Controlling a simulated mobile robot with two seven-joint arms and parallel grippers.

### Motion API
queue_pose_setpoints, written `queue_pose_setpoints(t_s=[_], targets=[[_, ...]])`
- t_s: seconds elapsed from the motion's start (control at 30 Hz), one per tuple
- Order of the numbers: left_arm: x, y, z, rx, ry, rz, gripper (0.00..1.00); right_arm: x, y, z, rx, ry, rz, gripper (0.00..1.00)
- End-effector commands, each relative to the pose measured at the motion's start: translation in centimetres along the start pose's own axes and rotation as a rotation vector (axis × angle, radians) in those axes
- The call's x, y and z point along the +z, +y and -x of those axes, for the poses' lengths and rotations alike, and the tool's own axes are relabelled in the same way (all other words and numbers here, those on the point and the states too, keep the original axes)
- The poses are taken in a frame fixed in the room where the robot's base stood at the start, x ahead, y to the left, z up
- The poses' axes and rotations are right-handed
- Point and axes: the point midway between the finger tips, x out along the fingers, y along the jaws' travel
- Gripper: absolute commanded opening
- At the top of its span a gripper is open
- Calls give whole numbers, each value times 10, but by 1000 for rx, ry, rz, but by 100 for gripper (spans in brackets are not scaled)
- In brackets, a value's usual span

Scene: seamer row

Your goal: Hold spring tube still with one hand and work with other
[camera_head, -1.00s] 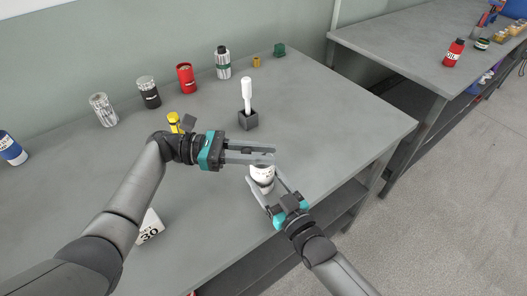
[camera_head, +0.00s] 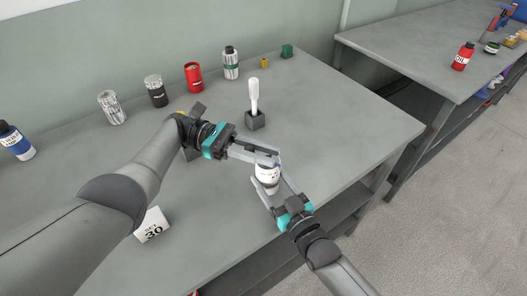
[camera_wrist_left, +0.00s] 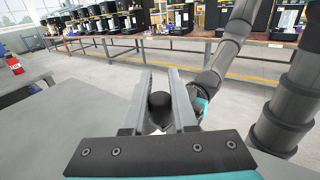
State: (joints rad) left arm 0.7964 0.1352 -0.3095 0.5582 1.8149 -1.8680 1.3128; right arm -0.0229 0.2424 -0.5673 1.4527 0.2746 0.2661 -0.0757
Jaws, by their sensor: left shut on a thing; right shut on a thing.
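The spring tube appears to be the white cylinder with dark print (camera_head: 267,182) near the bench's front edge. My right gripper (camera_head: 269,176) is shut around its sides from the front. My left gripper (camera_head: 270,159) comes in from the left and is shut at the tube's top, with its fingers covering much of that end. In the left wrist view a dark round piece (camera_wrist_left: 161,101) sits between the left fingers (camera_wrist_left: 160,92). Whether this is a cap or part of the tube, I cannot tell.
A white-handled tool (camera_head: 254,95) stands in a dark block (camera_head: 255,120) behind the tube. Several cans, including a red one (camera_head: 194,77), line the back. A white block marked 30 (camera_head: 152,225) is below my left arm. A second bench (camera_head: 400,45) stands right.

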Motion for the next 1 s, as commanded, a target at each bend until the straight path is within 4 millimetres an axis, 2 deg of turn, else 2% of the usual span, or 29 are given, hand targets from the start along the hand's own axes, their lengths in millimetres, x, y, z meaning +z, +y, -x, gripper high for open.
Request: queue_pose_setpoints(t_s=[0.33,0.37,0.6,1.0], targets=[[-3,-2,-2,-7,1,8,0,0,-2,0,-3,1,-4,5],[-3,-2,-2,-7,1,8,28,0,-2,0,-3,1,-4,5],[-1,-1,-1,-5,-1,4,55,0,-1,0,-1,1,-3,5],[3,-1,-1,-5,-2,2,56,0,0,0,0,0,-2,5]])
